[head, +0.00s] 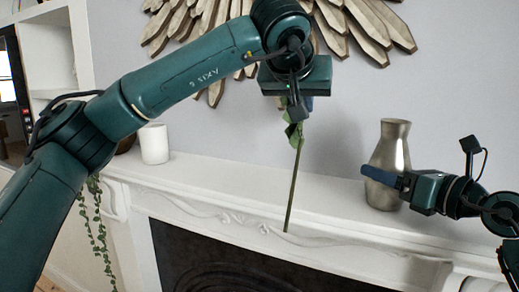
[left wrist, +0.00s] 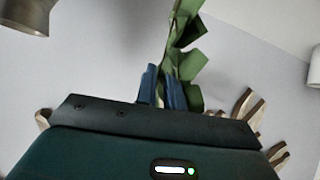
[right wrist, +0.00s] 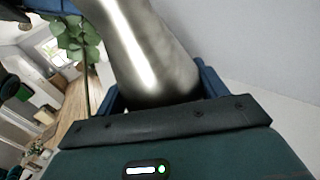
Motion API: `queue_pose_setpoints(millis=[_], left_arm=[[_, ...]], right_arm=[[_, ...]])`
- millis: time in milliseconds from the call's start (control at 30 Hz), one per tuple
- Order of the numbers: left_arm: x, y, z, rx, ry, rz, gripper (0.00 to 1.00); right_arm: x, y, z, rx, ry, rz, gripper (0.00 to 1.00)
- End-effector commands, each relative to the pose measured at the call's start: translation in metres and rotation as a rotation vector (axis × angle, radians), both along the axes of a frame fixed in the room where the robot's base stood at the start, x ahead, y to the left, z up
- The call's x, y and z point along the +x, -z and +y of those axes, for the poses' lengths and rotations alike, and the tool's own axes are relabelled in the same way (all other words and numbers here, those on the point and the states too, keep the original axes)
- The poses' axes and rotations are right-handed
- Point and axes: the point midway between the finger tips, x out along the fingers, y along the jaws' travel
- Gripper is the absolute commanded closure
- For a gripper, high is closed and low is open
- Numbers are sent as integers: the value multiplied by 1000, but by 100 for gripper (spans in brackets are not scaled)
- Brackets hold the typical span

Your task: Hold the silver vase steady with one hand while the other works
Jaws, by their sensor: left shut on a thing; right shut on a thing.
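The silver vase (head: 393,150) stands upright on the white mantel at the right in the head view. My right gripper (head: 384,177) is shut on the vase's lower body from the right. In the right wrist view the vase (right wrist: 148,50) fills the space between the blue fingers. My left gripper (head: 299,104) is raised left of the vase, pointing down, and is shut on a green leafy stem (head: 293,190). The stem hangs below it, in front of the mantel. The left wrist view shows the stem's leaves (left wrist: 184,50) between the blue fingers, with part of the vase at the top left.
The white mantel (head: 235,183) runs across the view above a dark fireplace. A white candle (head: 154,143) stands on it at the left, beside a trailing plant (head: 95,225). A wooden wall ornament (head: 375,30) hangs above. The mantel between candle and vase is clear.

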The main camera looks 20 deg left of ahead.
Motion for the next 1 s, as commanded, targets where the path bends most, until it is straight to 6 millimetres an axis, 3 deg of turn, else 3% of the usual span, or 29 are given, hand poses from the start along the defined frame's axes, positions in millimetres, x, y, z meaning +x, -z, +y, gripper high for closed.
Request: queue_pose_setpoints(millis=[100,267,400,567,700,1000], left_arm=[[15,-50,-35,7,89,-143,100],[19,-117,-79,6,154,-311,100],[9,-178,-114,6,163,-433,100],[-8,-237,-148,13,134,-543,100],[-3,-258,-159,23,100,-598,100],[5,-265,-163,31,77,-629,100]], right_arm=[[0,0,0,0,0,1,65],[0,0,0,0,0,1,65],[0,0,0,0,0,1,65],[0,1,0,0,0,1,65],[0,0,0,1,0,1,65],[0,0,0,1,0,1,65]])
